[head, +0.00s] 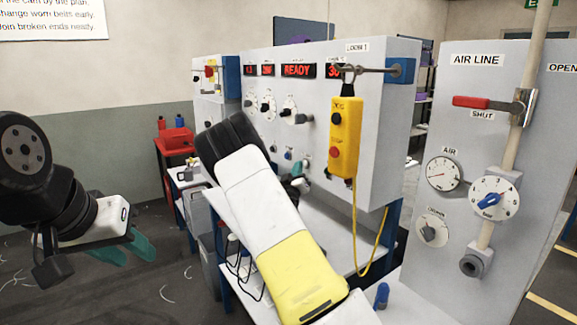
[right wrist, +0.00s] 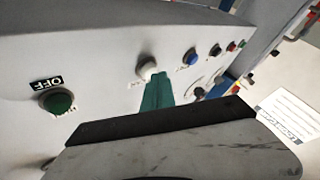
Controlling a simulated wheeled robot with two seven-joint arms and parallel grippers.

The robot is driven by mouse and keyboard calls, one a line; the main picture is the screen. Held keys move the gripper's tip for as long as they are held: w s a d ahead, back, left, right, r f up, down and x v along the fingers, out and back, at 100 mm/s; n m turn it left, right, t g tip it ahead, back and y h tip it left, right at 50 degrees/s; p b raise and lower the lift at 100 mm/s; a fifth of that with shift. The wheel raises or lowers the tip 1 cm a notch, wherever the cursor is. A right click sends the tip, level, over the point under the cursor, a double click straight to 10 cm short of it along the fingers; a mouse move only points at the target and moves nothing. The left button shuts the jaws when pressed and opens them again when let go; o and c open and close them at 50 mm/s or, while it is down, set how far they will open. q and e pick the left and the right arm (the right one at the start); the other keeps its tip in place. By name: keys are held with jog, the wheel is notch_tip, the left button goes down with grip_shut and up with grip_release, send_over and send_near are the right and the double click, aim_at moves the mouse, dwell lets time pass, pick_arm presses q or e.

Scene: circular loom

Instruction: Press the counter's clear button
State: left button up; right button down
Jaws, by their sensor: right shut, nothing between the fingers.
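The loom's grey control panel (head: 330,110) carries red displays, knobs and a row of small buttons. In the right wrist view, a whitish button (right wrist: 146,67) stands just beyond the teal fingertips of my right gripper (right wrist: 158,90). The fingers are shut and empty. I cannot tell whether they touch the button, and its label is too small to read. A blue button (right wrist: 190,57) is further right. In the head view, my right arm hides much of the panel; a bit of the right gripper (head: 300,185) shows. My left gripper (head: 138,258) is open and empty, away from the panel.
A green button (right wrist: 57,101) with an OFF plate is left of the fingers. A yellow pendant (head: 345,135) hangs in front of the panel, its cable looping down. The air line board (head: 465,140) stands at right.

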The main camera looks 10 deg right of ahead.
jog(key=shift+d, duration=0.1)
dwell(0.4)
jog(key=shift+s+a, duration=0.3)
jog(key=shift+a, duration=0.5)
jog(key=shift+a, duration=0.1)
jog(key=a, duration=0.1)
jog(key=s+a, duration=0.1)
jog(key=a, duration=0.2)
jog(key=shift+s+a, duration=0.25)
jog(key=shift+s, duration=0.1)
